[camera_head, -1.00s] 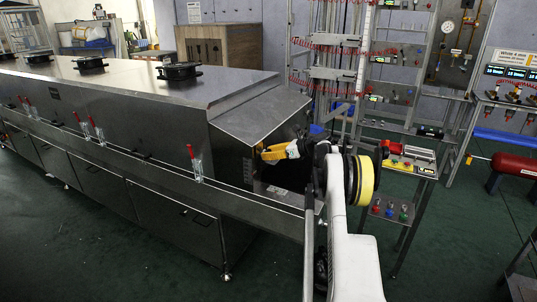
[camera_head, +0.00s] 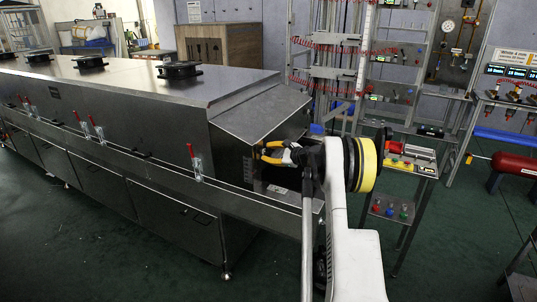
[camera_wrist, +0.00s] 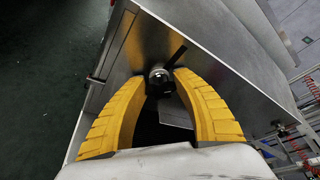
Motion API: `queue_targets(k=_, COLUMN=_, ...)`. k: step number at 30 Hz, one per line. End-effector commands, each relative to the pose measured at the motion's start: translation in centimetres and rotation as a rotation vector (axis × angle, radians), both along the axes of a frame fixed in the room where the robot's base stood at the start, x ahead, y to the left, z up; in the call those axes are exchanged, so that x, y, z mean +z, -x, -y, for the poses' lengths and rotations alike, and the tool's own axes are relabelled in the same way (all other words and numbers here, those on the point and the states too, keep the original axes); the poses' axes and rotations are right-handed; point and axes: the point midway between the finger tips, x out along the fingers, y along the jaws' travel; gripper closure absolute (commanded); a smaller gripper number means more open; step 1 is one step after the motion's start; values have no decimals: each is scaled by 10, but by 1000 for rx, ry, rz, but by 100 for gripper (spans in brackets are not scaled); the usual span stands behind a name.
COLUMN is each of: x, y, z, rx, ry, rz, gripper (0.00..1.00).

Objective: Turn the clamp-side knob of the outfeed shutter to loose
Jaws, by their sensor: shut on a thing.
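My gripper (camera_head: 263,152) is at the end face of the steel dryer housing (camera_head: 250,118), its two yellow fingers one above the other. In the wrist view my gripper (camera_wrist: 162,78) has its fingertips on either side of a dark round knob (camera_wrist: 160,84) and is shut on it. A thin dark bar (camera_wrist: 177,55) sticks out from beside the knob, slanting up to the right. The knob sits on the grey metal end face (camera_wrist: 155,40). In the head view my fingers and arm hide the knob. I cannot read any marking on it.
A conveyor rail with red-handled clamps (camera_head: 194,160) runs along the dryer's side. A stand with a red and yellow device (camera_head: 410,153) is to the right of my arm. The green floor in front is clear.

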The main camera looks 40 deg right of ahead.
Motion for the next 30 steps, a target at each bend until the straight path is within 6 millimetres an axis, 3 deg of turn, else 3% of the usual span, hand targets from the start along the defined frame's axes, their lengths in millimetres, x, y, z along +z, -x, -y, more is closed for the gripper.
queue_targets(k=30, x=-6, y=0, z=-1, rx=-1, ry=887, rz=369, gripper=95)
